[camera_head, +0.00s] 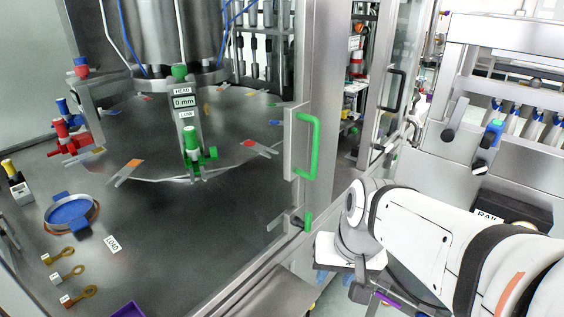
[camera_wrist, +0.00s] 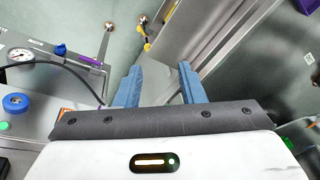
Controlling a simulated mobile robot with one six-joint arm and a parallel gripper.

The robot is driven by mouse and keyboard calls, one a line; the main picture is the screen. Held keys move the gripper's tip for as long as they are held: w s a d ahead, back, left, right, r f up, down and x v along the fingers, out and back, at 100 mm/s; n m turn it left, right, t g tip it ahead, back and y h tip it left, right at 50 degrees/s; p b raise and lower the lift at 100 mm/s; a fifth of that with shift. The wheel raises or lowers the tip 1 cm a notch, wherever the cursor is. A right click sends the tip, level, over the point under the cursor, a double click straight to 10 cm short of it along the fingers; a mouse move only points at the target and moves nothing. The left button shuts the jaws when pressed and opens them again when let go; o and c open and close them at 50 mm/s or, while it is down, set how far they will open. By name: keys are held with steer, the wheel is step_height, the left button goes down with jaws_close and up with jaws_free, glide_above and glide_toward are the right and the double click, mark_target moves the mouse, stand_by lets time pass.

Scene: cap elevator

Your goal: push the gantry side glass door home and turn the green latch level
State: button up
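The glass door's green handle (camera_head: 315,146) stands upright on a metal frame (camera_head: 296,155) near the middle of the head view. The green latch (camera_head: 307,221) is low on the same frame, below the handle, and its green part points up rather than level. I cannot tell whether the door is fully home. My gripper (camera_wrist: 160,88) shows in the wrist view with its two blue fingers apart and nothing between them. In the head view my wrist is just right of and below the latch, with the fingers mostly hidden. The gripper does not appear to touch the handle or latch.
Left of the door is a steel table (camera_head: 190,245) with a blue dish (camera_head: 70,212) and several fittings. A black handle (camera_head: 395,90) is on another door behind. A pressure gauge (camera_wrist: 20,55) and a blue roll (camera_wrist: 16,102) are at left in the wrist view.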

steer(key=shift+o, duration=0.4)
steer(key=w+a+f+m+g+y, duration=0.1)
steer(key=w+a+f+m+y, duration=0.2)
steer(key=w+m, duration=0.3)
steer(key=shift+w+a+y, duration=0.25)
steer(key=shift+a+y, duration=0.15)
steer(key=shift+y, duration=0.2)
steer(key=m+t+y, duration=0.4)
steer(key=m+t, duration=0.4)
steer(key=m, duration=1.1)
glide_toward(311, 218)
steer(key=x, duration=0.5)
steer(key=shift+s+a, duration=0.15)
steer(key=shift+t, duration=0.3)
steer(key=p+x, duration=0.1)
steer(key=x, duration=0.6)
steer(key=shift+w+a+f, duration=0.1)
steer(key=shift+w+f, duration=0.1)
steer(key=shift+w, duration=0.1)
steer(key=shift+c, duration=0.4)
jaws_close()
